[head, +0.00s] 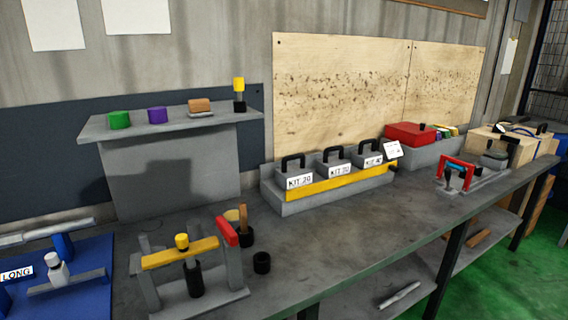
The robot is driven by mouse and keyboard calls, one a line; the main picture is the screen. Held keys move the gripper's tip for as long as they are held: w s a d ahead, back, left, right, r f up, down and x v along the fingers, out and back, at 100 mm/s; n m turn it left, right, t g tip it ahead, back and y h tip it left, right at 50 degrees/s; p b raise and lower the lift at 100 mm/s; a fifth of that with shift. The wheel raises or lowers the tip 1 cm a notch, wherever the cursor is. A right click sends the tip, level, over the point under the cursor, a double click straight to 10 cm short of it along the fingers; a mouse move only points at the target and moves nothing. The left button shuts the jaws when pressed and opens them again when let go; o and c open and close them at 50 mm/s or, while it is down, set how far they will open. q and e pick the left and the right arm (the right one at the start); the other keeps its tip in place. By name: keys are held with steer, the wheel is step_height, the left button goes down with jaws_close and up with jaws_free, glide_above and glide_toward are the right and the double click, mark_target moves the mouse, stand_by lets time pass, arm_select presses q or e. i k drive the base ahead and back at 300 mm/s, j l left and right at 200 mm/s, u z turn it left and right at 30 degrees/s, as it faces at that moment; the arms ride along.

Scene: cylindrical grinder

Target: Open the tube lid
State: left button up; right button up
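Neither of my grippers is in view. I cannot tell for sure which thing is the tube with the lid. A long pale grey cylinder (48,231) lies across a blue support at the left edge, its left end cut off by the frame. A white bottle-like piece (57,270) stands on the blue mat below it. A dark upright cylinder (194,278) sits under the yellow bar (180,253) of a grey stand, with a yellow knob (182,241) on top. A yellow-capped dark piece (239,95) stands on the grey shelf.
The grey shelf (190,123) also bears green, purple and wooden pieces. Kit boxes with black handles stand in a grey rack (330,197). A red-topped fixture (456,172) is at right. The bench middle (350,235) is clear.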

mark_target(183, 248)
steer(key=u, duration=0.7)
steer(key=i+j+u, duration=0.2)
steer(key=u, duration=0.2)
steer(key=i+j+u, duration=0.2)
steer(key=u, duration=0.25)
